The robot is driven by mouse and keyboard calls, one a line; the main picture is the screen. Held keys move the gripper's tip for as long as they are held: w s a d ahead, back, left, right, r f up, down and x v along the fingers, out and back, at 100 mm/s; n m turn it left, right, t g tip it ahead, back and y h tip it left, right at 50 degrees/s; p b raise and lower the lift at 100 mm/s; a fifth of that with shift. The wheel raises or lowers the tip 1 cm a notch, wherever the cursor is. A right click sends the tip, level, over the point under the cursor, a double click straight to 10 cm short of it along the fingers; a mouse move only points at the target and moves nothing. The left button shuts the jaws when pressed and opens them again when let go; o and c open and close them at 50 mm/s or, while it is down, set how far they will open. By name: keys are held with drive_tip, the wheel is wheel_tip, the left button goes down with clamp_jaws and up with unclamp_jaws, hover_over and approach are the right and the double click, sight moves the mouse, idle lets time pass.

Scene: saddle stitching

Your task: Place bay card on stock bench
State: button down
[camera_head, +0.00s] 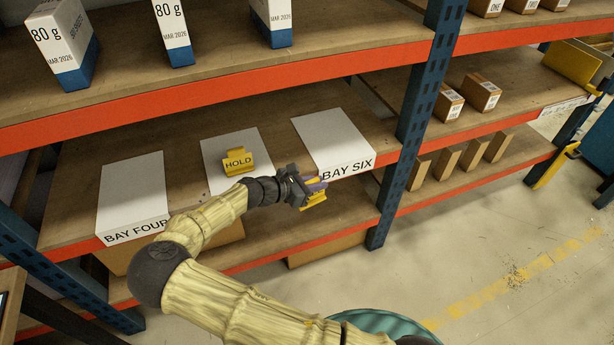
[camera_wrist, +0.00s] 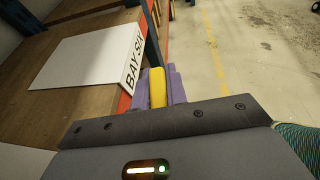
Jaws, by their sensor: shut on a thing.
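My gripper (camera_head: 318,187) is at the front edge of the middle shelf, in front of the BAY SIX sheet. Its purple fingers are shut on a yellow card (camera_head: 315,200). In the wrist view the card (camera_wrist: 157,88) is a narrow yellow strip between the fingers; no lettering on it can be read. Another yellow card (camera_head: 238,161), marked HOLD, stands on the middle white sheet (camera_head: 214,155). I cannot make out a stock bench for certain.
The white BAY FOUR sheet (camera_head: 133,190) and BAY SIX sheet (camera_head: 328,138) lie on the wooden shelf with an orange front edge. A blue upright (camera_head: 412,120) stands right of my gripper. Small brown boxes (camera_head: 483,93) sit beyond it. Open floor (camera_head: 470,255) lies at right.

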drive_tip(key=s+d+f+n+t+y, duration=0.1)
drive_tip(key=s+d+f+n+t, duration=0.1)
drive_tip(key=s+d, duration=0.7)
drive_tip(key=shift+d+f+y, duration=0.15)
drive_tip(key=shift+f+y, duration=0.25)
drive_tip(key=shift+f, duration=0.05)
drive_tip(key=shift+n, duration=0.3)
